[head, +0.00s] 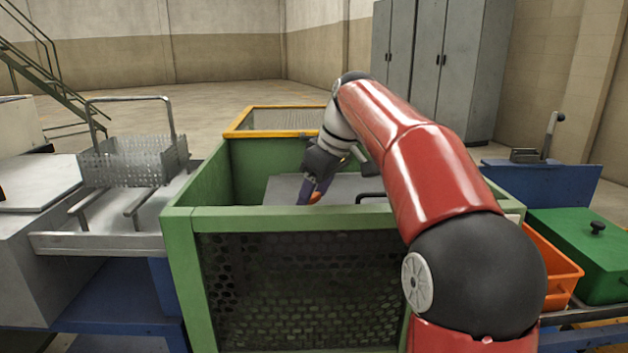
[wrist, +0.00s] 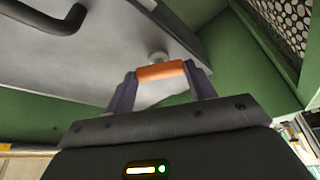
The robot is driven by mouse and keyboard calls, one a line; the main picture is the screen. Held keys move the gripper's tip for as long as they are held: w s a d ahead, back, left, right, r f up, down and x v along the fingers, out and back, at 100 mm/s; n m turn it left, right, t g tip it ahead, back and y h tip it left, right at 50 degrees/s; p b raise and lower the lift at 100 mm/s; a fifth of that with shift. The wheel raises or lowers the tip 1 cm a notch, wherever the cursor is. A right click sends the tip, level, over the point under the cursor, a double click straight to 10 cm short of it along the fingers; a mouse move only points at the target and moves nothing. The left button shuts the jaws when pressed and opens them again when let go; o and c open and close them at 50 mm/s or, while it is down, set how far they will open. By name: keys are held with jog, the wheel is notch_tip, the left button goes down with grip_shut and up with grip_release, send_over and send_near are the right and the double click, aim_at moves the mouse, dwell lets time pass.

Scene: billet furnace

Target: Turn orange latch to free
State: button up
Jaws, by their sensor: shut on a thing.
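The orange latch (wrist: 161,71) is a short bar on a round metal pivot, set against a grey panel (wrist: 112,50) inside the green housing. In the wrist view my gripper (wrist: 160,75) has one dark finger at each end of the latch and is shut on it. In the head view my gripper (head: 314,190) reaches down inside the green housing (head: 290,218), and a bit of orange shows at its fingertips. The panel also shows there, with a dark bar handle (head: 371,196) to the right of my gripper. My arm hides part of the housing's right side.
Green walls with a perforated front panel (head: 300,290) surround my gripper. A yellow-framed mesh (head: 280,118) lies behind. A wire basket (head: 130,160) stands on a metal stand at left. An orange bin (head: 550,265) and a green lidded box (head: 590,250) are at right.

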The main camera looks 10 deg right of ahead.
jog(key=n+g+p, duration=0.1)
jog(key=n, duration=0.2)
jog(key=shift+w+d+n+y, duration=0.1)
jog(key=shift+w+n+y, duration=0.05)
jog(key=shift+n+y, duration=0.2)
jog(key=shift+w+n+g+y, duration=0.1)
jog(key=shift+n+g+y, duration=0.45)
jog(key=shift+n, duration=1.1)
jog(key=o, duration=1)
jog(key=shift+r, duration=0.1)
jog(key=v, duration=0.7)
jog(key=shift+r, duration=0.35)
